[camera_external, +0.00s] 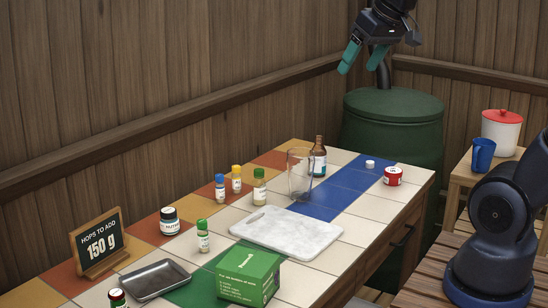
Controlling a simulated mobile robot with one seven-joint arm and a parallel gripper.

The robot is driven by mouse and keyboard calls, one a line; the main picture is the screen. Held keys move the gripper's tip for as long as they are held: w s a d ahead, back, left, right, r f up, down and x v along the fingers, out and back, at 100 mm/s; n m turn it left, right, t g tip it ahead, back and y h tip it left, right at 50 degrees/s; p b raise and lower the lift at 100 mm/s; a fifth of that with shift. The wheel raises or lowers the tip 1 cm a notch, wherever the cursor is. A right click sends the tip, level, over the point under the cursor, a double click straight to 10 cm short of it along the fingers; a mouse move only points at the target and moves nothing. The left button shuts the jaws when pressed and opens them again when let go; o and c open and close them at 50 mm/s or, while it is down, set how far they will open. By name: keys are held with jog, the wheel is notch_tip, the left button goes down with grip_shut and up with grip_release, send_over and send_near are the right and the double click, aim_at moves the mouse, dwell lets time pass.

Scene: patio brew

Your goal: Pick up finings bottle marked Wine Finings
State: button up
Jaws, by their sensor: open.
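My gripper (364,57) is open and empty, high above the far end of the tiled table, near the green barrel. A small brown bottle (319,157) with a pale label stands upright at the back of the table, beside a clear glass. Several small capped bottles stand further left: one with a blue cap (220,188), one with a yellow cap (236,179) and green-capped ones (259,187). Another green-capped bottle (203,236) stands nearer the front. Their labels are too small to read, so I cannot tell which is marked Wine Finings.
A clear glass (300,174) stands behind a white board (286,232). A red tin (392,176) and white cap (370,164) lie right. The green barrel (393,125) stands behind.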

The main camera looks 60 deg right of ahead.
jog(key=w+d+f+m+t, duration=0.15)
jog(key=w+m, duration=0.25)
jog(key=w, duration=0.8)
jog(key=w+d+f+m+t, duration=0.1)
jog(key=w+f+m+t, duration=0.2)
jog(key=w, duration=0.8)
jog(key=w+d+f+m+t, duration=0.1)
jog(key=w+d+m, duration=0.45)
jog(key=w, duration=0.25)
jog(key=w+d+f+m+t, duration=0.1)
jog(key=w+d+m+t, duration=0.1)
jog(key=w+d+m, duration=0.35)
notch_tip(320, 180, up, 6)
jog(key=m+h, duration=1.2)
jog(key=m, duration=1.2)
send_over(320, 147)
jog(key=shift+g, duration=0.25)
notch_tip(320, 147, down, 41)
jog(key=shift+w+d+r, duration=0.15)
notch_tip(320, 147, down, 4)
jog(key=shift+x, duration=1.05)
jog(key=shift+w+d, duration=0.3)
jog(key=shift+d, duration=0.05)
